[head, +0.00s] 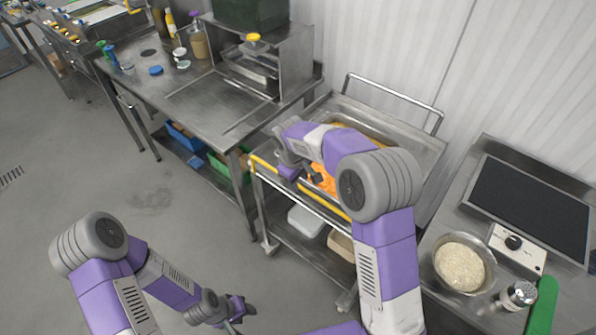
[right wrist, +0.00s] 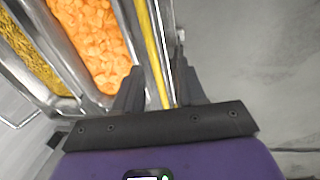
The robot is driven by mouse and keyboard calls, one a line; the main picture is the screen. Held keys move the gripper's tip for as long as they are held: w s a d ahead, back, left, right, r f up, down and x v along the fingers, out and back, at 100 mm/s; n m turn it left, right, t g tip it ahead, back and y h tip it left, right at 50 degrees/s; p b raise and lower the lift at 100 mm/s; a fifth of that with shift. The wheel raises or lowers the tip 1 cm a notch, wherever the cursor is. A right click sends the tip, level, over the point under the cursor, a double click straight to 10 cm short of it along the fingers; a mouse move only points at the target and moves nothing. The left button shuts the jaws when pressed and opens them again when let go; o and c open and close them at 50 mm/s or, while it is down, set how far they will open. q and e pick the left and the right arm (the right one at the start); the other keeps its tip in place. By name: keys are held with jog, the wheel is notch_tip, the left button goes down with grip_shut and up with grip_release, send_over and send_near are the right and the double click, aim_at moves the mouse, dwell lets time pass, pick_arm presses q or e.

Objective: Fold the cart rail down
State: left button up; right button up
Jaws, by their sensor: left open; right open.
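The cart rail is a yellow bar (head: 262,163) along the near side of the steel cart (head: 428,150). In the right wrist view the rail (right wrist: 151,45) runs between the two open fingers of my right gripper (right wrist: 160,88). The fingers lie on either side of it and are not closed on it. In the head view my right gripper (head: 284,176) is over the near edge of the cart, and my arm hides part of the rail. My left gripper (head: 240,309) is open and empty, low over the floor, away from the cart.
Orange food (right wrist: 100,40) and yellow food (right wrist: 25,55) fill pans on the cart top. A steel worktable (head: 205,105) stands left of the cart. On the right, a counter holds a rice bowl (head: 462,265) and a shaker (head: 519,295). The floor (head: 150,190) at left is clear.

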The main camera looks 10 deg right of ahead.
aim_at(302, 188)
jog(key=f, duration=0.1)
jog(key=w+d+f, duration=0.1)
jog(key=f, duration=0.3)
jog(key=shift+w+d+f+b, duration=0.2)
jog(key=shift+w+d+b, duration=0.05)
jog(key=shift+b, duration=0.1)
jog(key=shift+c, duration=0.4)
grip_shut()
